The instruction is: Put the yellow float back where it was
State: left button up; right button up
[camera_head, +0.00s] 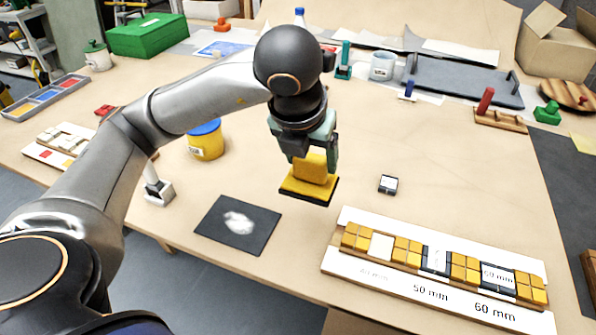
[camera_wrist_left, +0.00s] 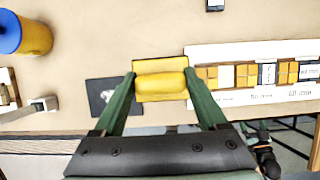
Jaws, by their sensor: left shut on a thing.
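The yellow float (camera_head: 308,185) has a yellow block handle on a flat yellow plate with a dark underside. My left gripper (camera_head: 312,160) is shut on its handle, over the middle of the table; I cannot tell whether the float touches the wood. In the left wrist view the float (camera_wrist_left: 160,66) sits between the green fingers (camera_wrist_left: 160,84), with its plate showing beyond the handle. A dark mat (camera_head: 210,222) with a whitish patch lies to the left of the float, near the table's front edge. My right gripper is not in view.
A white board (camera_head: 345,262) with yellow tiles and size labels lies front right. A small dark square with a white face (camera_head: 388,184) lies right of the float. A yellow pot with blue lid (camera_head: 206,143) and a white-handled tool (camera_head: 158,190) stand left. Table behind the small square is clear.

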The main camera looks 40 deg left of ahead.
pick_arm(q)
jog(key=w+a+f, duration=0.2)
jog(key=f, duration=0.1)
jog(key=w+a+f, duration=0.2)
jog(key=w+f, duration=0.1)
jog(key=f, duration=0.1)
jog(key=w+a+f, duration=0.2)
jog(key=f, duration=0.2)
jog(key=shift+w+a, duration=0.2)
jog(key=shift+a, duration=0.05)
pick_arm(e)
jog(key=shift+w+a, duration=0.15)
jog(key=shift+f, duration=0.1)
pick_arm(q)
jog(key=shift+f, duration=0.2)
jog(key=o, duration=1.1)
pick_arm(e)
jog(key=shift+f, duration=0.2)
